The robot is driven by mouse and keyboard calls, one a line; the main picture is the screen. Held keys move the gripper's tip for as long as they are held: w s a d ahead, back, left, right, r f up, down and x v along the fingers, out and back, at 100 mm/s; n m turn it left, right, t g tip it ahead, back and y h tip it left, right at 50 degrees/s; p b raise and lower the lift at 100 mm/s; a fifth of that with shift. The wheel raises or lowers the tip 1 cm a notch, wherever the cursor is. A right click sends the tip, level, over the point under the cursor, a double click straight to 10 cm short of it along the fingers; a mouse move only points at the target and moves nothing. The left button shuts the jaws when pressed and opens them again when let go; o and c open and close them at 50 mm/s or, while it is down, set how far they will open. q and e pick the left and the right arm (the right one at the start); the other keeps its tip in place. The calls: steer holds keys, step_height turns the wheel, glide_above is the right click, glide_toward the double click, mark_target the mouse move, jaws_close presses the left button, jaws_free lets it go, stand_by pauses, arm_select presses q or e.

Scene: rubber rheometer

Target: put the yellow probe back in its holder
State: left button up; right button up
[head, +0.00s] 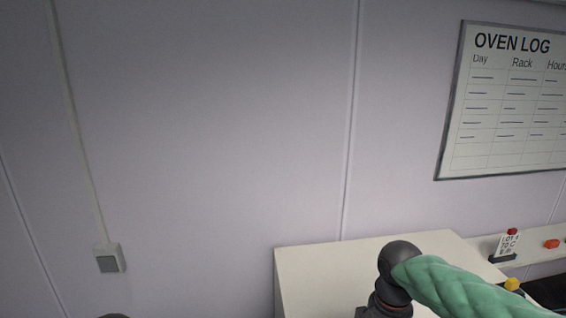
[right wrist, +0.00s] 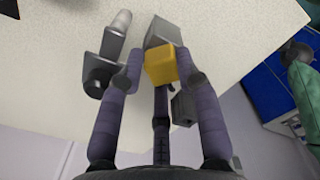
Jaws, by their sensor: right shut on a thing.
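The yellow probe (right wrist: 160,66) shows in the right wrist view as a yellow block between the purple fingertips. My right gripper (right wrist: 164,75) is shut on it, above a pale speckled top. A grey box-shaped piece (right wrist: 170,28) sits right behind the yellow block; I cannot tell whether it is part of the probe or of the holder. A dark block (right wrist: 183,108) shows beside the right finger. In the head view the right gripper is below the frame. I cannot make out the holder for certain. My left gripper is not in view.
A grey and black fitting (right wrist: 102,70) stands left of the fingers on the speckled top (right wrist: 240,30). A blue cabinet (right wrist: 268,75) is at right.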

steer(key=shift+r+p, duration=3.35)
steer(key=shift+r, duration=0.7)
steer(key=shift+f, duration=0.1)
